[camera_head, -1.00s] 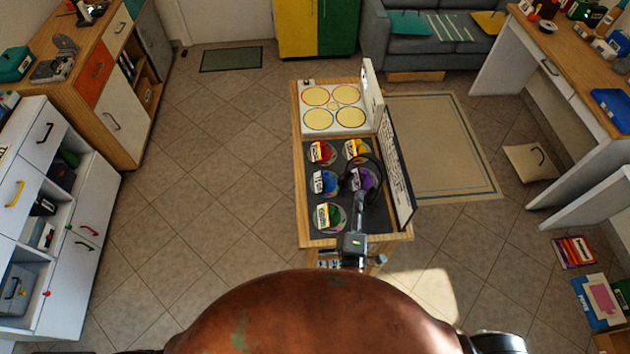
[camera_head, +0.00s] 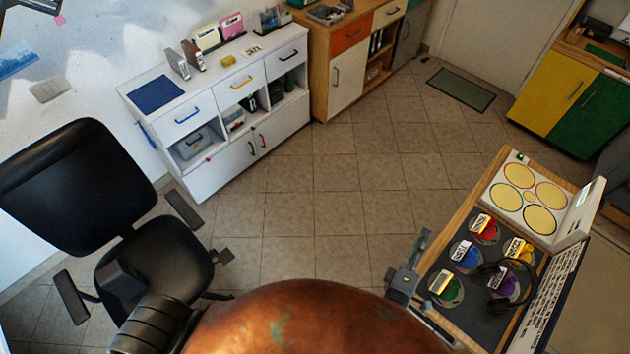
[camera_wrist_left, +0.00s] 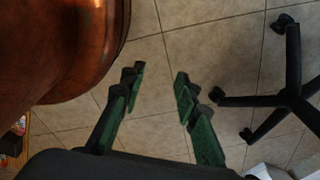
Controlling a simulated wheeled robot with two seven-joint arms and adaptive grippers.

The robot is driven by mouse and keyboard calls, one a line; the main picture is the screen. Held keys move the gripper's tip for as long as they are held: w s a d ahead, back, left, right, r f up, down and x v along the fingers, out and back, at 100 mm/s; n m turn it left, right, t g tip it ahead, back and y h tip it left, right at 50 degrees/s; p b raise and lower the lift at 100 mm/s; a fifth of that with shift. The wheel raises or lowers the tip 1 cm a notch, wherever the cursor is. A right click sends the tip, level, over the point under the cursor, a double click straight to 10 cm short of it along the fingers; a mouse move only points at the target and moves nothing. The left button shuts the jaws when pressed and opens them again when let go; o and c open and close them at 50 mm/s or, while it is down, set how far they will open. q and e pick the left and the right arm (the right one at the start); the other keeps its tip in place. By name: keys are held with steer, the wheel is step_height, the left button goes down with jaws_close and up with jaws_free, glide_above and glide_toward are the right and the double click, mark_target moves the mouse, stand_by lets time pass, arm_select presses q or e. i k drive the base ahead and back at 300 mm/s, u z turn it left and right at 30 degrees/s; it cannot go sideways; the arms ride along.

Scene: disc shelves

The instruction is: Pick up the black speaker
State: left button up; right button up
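I cannot make out a black speaker for certain. Two small upright boxes, a grey one (camera_head: 178,63) and a brown one (camera_head: 194,55), stand side by side on the white cabinet (camera_head: 222,82) in the head view; they may be speakers. My left gripper (camera_wrist_left: 160,73) shows in the left wrist view with its green fingers apart, empty above the tiled floor. It is hidden in the head view. My right gripper (camera_head: 412,262) is beside the left edge of the disc table, away from the cabinet; its fingers are too unclear to read.
A black office chair (camera_head: 85,185) stands at the left, in front of the cabinet; its legs also show in the left wrist view (camera_wrist_left: 290,85). The disc table (camera_head: 452,228) with a headset (camera_head: 487,268) is at the right. Open tiled floor (camera_head: 330,190) lies between.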

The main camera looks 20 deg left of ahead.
mark_target(117, 278)
steer(key=u, duration=0.95)
steer(key=i, duration=0.9)
steer(key=u, duration=1.95)
